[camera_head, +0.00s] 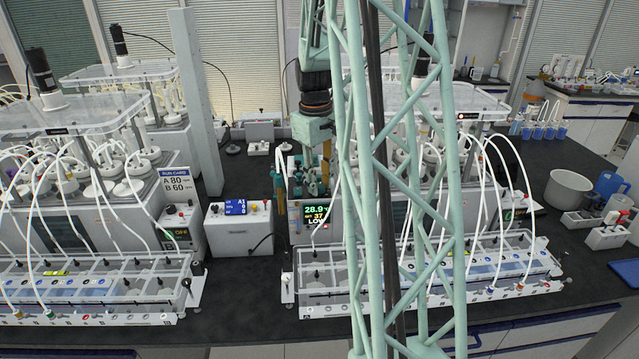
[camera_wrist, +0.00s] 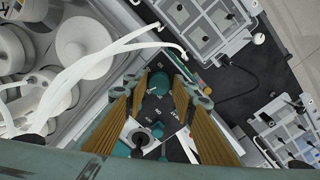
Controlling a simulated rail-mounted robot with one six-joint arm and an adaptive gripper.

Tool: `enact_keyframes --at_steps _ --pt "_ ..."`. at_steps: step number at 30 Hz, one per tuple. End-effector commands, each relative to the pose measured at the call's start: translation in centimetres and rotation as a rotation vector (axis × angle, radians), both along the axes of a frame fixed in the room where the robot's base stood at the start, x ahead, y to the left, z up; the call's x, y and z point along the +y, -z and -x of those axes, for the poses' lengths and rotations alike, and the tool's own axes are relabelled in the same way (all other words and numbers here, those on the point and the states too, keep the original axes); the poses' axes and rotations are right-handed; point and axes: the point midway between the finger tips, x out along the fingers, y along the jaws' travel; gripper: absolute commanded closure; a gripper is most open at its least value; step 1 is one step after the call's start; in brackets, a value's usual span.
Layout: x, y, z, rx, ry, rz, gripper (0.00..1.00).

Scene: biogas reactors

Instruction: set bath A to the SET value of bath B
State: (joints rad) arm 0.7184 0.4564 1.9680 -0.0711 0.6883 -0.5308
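My gripper (camera_head: 314,176) is above the control unit of the right-hand bath in the head view. In the wrist view its ribbed orange fingers (camera_wrist: 160,100) stand apart with nothing between them. In the head view this unit's display (camera_head: 316,214) reads 28.9 °C, SET 37, LOW. The left-hand bath (camera_head: 100,290) has a control unit (camera_head: 182,228) with a green display seen too steeply to read. I cannot tell which bath is A or B.
A sign (camera_head: 177,182) reads A 80, B 60. A white box with a blue display (camera_head: 238,229) stands between the baths. White tubes (camera_wrist: 95,65) arch close to my gripper in the wrist view. A white bowl (camera_head: 568,197) stands on the right. My lattice arm hides part of the right-hand bath.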

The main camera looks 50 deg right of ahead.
Motion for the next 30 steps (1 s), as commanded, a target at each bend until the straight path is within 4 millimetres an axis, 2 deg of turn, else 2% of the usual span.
enact_keyframes --at_steps 1,5,14,30 --pt "0.0 0.0 0.0 0.0 0.0 0.0 0.8" --pt "0.0 -0.01 0.0 0.0 0.0 0.0 0.91" --pt "0.02 0.01 -0.02 0.0 0.039 0.0 0.91" --pt "0.0 -0.04 -0.13 -0.001 0.286 0.0 0.91"
